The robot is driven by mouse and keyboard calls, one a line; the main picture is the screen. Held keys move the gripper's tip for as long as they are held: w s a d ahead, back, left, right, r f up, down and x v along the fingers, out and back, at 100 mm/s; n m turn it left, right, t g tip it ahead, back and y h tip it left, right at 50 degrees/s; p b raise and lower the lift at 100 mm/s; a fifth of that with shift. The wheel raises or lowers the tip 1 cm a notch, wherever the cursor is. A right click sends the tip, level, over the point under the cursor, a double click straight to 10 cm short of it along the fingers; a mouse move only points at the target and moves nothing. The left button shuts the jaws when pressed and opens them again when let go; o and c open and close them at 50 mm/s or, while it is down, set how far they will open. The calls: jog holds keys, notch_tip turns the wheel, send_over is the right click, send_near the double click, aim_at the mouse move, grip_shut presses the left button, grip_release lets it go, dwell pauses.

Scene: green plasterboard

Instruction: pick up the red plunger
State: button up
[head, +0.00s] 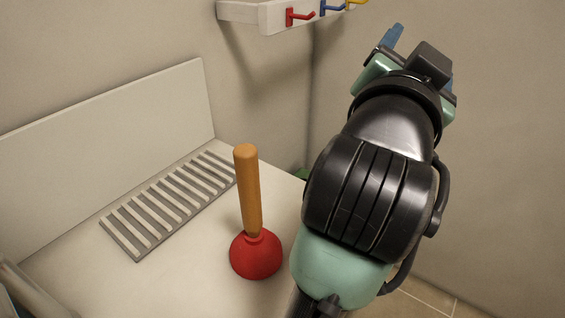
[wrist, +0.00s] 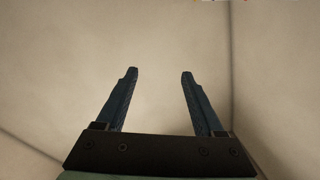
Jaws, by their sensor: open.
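The red plunger (head: 256,256) stands upright on a white surface in the head view, its red rubber cup down and its wooden handle (head: 247,190) pointing up. My gripper (head: 394,38) is raised up and to the right of the plunger, well apart from it, with my arm beside the plunger. In the wrist view my gripper (wrist: 158,72) has its two blue fingers spread, with nothing between them. The plunger does not show in the wrist view.
A grey slatted rack (head: 168,205) lies left of the plunger on the white counter (head: 190,285). A white panel (head: 110,110) stands behind it. A hook rail (head: 262,14) with red, blue and yellow hooks is on the wall above. Plain walls meet in a corner behind.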

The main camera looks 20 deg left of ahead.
jog(key=w+a+m+g+y+p, duration=0.1)
jog(key=w+a+m+g+p, duration=0.3)
jog(key=p, duration=0.6)
jog(key=m+g+y+p, duration=0.3)
jog(key=g+p, duration=1.1)
jog(key=p, duration=0.9)
send_over(242, 148)
jog(key=shift+w+d+f, duration=0.1)
jog(key=shift+w+f, duration=0.05)
jog(key=shift+f, duration=0.6)
jog(key=shift+s+f+g, duration=0.2)
jog(key=shift+s+g, duration=0.05)
jog(key=shift+g, duration=0.05)
notch_tip(242, 148, down, 8)
jog(key=b, duration=0.4)
jog(key=shift+r, duration=0.15)
jog(key=shift+w+f+b, duration=0.2)
jog(key=shift+f+b, duration=0.5)
jog(key=shift+f, duration=0.2)
jog(key=shift+w+f+b, duration=0.2)
jog(key=shift+f+b, duration=0.45)
jog(key=shift+f, duration=0.25)
jog(key=shift+f+p, duration=0.5)
jog(key=shift+f, duration=0.3)
grip_shut()
